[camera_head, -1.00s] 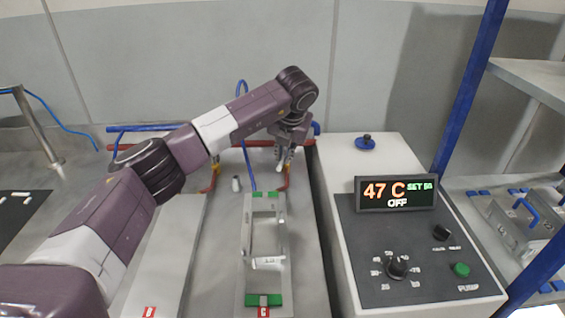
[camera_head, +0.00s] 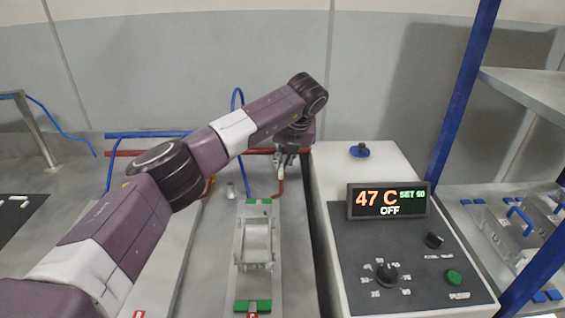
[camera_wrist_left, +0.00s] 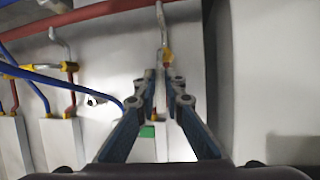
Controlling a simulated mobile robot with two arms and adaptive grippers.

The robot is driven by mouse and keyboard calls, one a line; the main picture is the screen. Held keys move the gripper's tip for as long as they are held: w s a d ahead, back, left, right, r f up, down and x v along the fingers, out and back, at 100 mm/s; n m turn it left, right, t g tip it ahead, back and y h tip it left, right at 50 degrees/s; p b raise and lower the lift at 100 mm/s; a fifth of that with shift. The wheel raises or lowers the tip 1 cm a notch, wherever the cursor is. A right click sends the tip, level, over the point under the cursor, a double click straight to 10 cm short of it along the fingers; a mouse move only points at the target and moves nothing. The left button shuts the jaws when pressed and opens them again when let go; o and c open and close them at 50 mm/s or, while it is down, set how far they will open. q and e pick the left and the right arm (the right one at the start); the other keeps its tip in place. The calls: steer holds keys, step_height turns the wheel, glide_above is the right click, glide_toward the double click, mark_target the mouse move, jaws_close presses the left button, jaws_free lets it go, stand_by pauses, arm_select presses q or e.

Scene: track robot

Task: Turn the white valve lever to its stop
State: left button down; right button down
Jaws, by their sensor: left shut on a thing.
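My left gripper (camera_head: 286,157) is at the back of the bench, at the upright end of a red pipe. In the left wrist view its two fingers (camera_wrist_left: 163,88) are close together, pointing at a pipe with a yellow valve body (camera_wrist_left: 167,58). The gripper is shut on the white valve lever (camera_wrist_left: 160,100), of which only a small pale part shows between the fingers. The fingers hide most of the lever, so its exact angle cannot be told. My right gripper is in neither view.
A control box (camera_head: 345,270) with a display (camera_head: 389,201) reading 47 C and OFF stands to the right. A metal holder with green ends (camera_head: 258,203) lies in front of the gripper. Red and blue pipes (camera_wrist_left: 75,18) run along the back. A blue post (camera_head: 462,95) stands at right.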

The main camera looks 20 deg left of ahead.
arm_select(q)
steer(key=c, duration=2)
jaws_free()
steer(key=shift+r, duration=0.1)
steer(key=v, duration=1.2)
steer(key=shift+d, duration=0.1)
